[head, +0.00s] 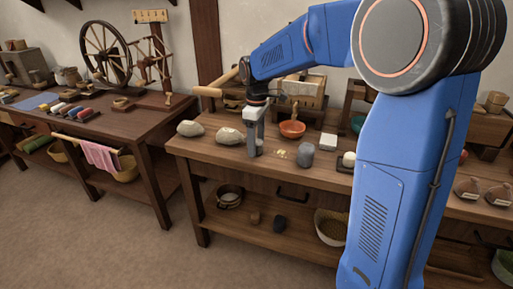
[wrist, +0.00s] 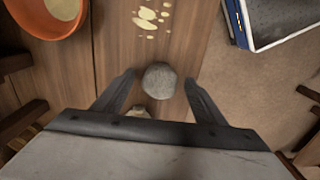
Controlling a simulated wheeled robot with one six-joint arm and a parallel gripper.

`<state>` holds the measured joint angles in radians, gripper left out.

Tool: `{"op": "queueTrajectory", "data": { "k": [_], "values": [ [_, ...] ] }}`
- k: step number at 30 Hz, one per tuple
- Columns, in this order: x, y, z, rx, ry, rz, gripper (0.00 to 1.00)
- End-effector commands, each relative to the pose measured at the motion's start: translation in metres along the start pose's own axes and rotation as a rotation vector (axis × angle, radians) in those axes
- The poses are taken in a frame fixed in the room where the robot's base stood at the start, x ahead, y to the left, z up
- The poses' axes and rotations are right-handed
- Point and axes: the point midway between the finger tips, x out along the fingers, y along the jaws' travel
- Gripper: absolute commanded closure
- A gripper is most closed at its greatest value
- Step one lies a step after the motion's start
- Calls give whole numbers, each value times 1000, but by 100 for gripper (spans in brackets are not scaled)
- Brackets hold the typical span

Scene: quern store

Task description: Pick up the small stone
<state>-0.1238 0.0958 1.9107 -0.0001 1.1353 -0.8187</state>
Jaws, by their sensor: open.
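A small rounded grey stone (wrist: 160,80) shows in the wrist view, lying on the wooden table. My gripper (wrist: 161,77) is open, with one finger on each side of the stone; I cannot tell whether either touches it. In the head view my gripper (head: 254,149) points down at the table's front part. The stone is mostly or wholly hidden there by the fingers. A pale lump (wrist: 138,111) shows partly above the gripper body in the wrist view.
Two pale stones (head: 229,135) (head: 190,128) lie left of my gripper. The table's front edge is close.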

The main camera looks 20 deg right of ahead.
Motion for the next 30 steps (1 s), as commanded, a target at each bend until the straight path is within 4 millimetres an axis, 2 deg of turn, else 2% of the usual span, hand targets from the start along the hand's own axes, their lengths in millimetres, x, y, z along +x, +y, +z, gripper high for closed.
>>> {"op": "queueTrajectory", "data": {
  "k": [3,9,10,20,30],
  "values": [
    [0,0,0,0,0,0,35],
    [0,0,0,0,0,0,83],
    [0,0,0,0,0,0,88],
    [-7,0,0,0,1,1,88],
    [-64,1,-1,0,3,3,88]
  ]
}}
